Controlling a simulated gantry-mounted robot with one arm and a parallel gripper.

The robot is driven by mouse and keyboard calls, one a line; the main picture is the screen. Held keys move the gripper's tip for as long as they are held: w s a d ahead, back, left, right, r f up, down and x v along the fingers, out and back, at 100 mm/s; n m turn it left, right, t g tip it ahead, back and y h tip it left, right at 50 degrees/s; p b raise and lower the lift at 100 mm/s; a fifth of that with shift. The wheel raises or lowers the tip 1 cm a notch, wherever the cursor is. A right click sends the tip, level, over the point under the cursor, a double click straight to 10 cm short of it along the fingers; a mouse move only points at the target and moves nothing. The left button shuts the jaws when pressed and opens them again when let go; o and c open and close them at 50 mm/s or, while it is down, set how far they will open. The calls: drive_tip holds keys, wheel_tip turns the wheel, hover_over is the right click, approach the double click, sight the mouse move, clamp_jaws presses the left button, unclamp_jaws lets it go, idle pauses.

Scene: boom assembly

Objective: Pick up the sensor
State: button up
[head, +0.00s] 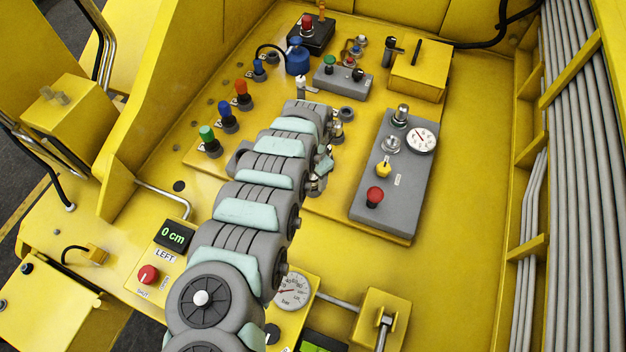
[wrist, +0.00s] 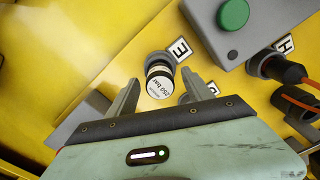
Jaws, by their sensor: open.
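The sensor (wrist: 159,80) is a short round piece with a dark body and a pale end face marked "250 bar". In the wrist view it stands in a grey round socket beside a label "E". My gripper (wrist: 161,85) is open, with one finger to each side of the sensor. Neither finger is seen to press on it. In the head view my arm runs up the middle over the panel and hides the gripper's fingers. I cannot surely pick out the sensor there.
A grey box with a green button (wrist: 233,14) stands close to the sensor. A black connector with an orange cable (wrist: 284,70) sits to the right. In the head view, a grey panel with a gauge (head: 397,172) is right of my arm, and coloured knobs (head: 228,115) are left.

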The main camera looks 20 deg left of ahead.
drive_tip(key=shift+a+f, duration=0.1)
drive_tip(key=shift+f, duration=0.2)
drive_tip(key=shift+c, duration=0.4)
clamp_jaws()
